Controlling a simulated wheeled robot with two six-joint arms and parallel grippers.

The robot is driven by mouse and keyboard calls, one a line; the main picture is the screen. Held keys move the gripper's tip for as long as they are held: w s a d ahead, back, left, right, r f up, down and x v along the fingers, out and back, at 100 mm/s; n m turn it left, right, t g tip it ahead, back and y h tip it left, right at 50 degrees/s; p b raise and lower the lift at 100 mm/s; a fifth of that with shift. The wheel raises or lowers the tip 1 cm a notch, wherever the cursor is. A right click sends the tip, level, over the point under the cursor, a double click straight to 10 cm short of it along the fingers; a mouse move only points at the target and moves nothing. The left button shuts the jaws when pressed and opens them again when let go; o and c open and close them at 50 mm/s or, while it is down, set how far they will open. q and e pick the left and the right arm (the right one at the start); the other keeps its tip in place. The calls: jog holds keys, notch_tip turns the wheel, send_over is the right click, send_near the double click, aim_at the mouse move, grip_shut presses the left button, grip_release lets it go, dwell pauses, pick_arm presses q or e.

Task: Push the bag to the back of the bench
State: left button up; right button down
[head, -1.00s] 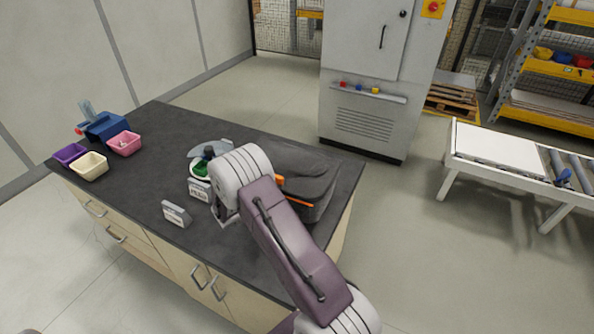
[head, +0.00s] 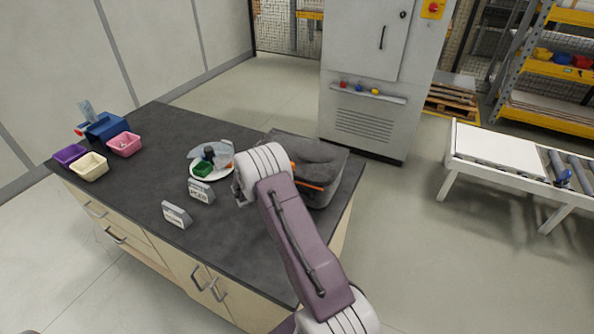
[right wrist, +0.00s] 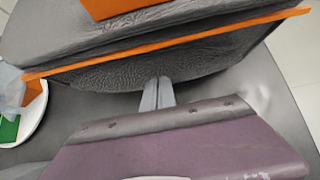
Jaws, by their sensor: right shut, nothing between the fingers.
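The bag (head: 322,162) is dark grey with orange trim and lies at the right end of the dark bench top (head: 160,140), close to its far right edge. My right arm partly covers its near left side in the head view. In the right wrist view the bag (right wrist: 130,75) fills the upper part, with an orange strip along it. My right gripper (right wrist: 158,92) is shut and empty, its fingertips at the bag's lower side and seemingly touching it. My left gripper is in neither view.
A white plate (head: 226,173) with a green item stands left of the bag. Two small label stands (head: 177,214) are nearer the front. Pink (head: 124,144), cream and purple bins and a blue container are at the left end. A grey cabinet stands beyond the bench.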

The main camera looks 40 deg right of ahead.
jog(key=shift+w+d+r+p, duration=0.1)
jog(key=shift+w+d, duration=0.15)
jog(key=shift+d, duration=0.4)
jog(key=shift+w+d+f+p, duration=0.1)
jog(key=shift+w+d, duration=0.2)
jog(key=shift+d, duration=0.35)
jog(key=shift+w+d+r+p, duration=0.1)
jog(key=shift+w+d, duration=0.15)
jog(key=shift+d, duration=0.4)
jog(key=shift+w+d+p, duration=0.3)
jog(key=shift+w+d, duration=0.1)
jog(key=shift+d, duration=0.65)
jog(key=shift+w+d+p, duration=0.35)
jog(key=shift+w+d, duration=0.1)
jog(key=shift+d, duration=0.55)
jog(key=shift+w+d+p, duration=0.3)
jog(key=shift+w+d, duration=0.1)
jog(key=shift+d, duration=0.65)
jog(key=shift+a+r, duration=0.1)
jog(key=shift+a, duration=0.2)
jog(key=shift+s+a+r, duration=0.4)
jog(key=shift+a+r, duration=0.05)
jog(key=shift+a, duration=0.4)
jog(key=shift+s+a+r, duration=0.35)
jog(key=shift+a+r, duration=0.05)
jog(key=shift+a, duration=0.4)
jog(key=shift+s+a+r, duration=0.4)
jog(key=shift+a+r, duration=0.05)
jog(key=shift+a, duration=0.4)
